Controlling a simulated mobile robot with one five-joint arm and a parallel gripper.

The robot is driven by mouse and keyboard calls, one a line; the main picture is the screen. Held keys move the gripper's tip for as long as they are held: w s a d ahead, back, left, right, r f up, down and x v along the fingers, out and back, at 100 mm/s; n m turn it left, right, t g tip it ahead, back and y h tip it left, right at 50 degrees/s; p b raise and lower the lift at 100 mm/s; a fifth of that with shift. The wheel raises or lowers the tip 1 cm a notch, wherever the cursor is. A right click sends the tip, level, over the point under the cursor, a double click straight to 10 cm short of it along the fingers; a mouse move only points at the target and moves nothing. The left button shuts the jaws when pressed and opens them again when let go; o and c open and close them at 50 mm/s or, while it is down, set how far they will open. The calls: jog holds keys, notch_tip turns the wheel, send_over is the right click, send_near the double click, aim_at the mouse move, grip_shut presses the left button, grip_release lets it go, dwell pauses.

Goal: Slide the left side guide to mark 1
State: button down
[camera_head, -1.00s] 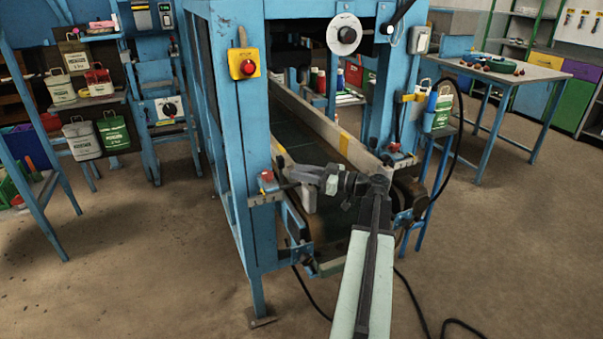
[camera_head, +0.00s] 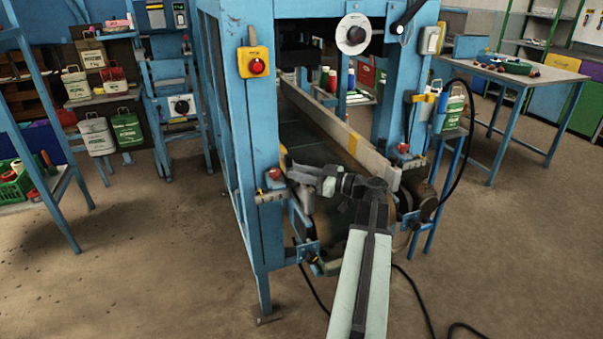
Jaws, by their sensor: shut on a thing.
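The left side guide (camera_head: 306,198) shows only as a pale end piece at the front of the belt, beside the left blue post. The rest of it is mostly hidden by the post and my wrist. My gripper (camera_head: 291,172) reaches left across the machine's front and is shut at the guide's front end, near a red knob (camera_head: 275,174). The jaws are small and dark, so the exact grip is hard to see. The right side guide (camera_head: 336,128) is a long pale rail with a yellow band. Mark 1 cannot be made out.
The blue machine frame (camera_head: 264,220) stands around the dark green belt (camera_head: 310,140). A yellow box with a red button (camera_head: 256,67) is on the left post. Open floor lies in front.

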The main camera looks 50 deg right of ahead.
jog(key=c, duration=1.1)
grip_release()
jog(key=shift+w+a, duration=0.2)
jog(key=shift+a, duration=0.3)
jog(key=v, duration=0.8)
jog(key=shift+d, duration=0.2)
jog(key=shift+s+f, duration=0.1)
jog(key=shift+s, duration=0.05)
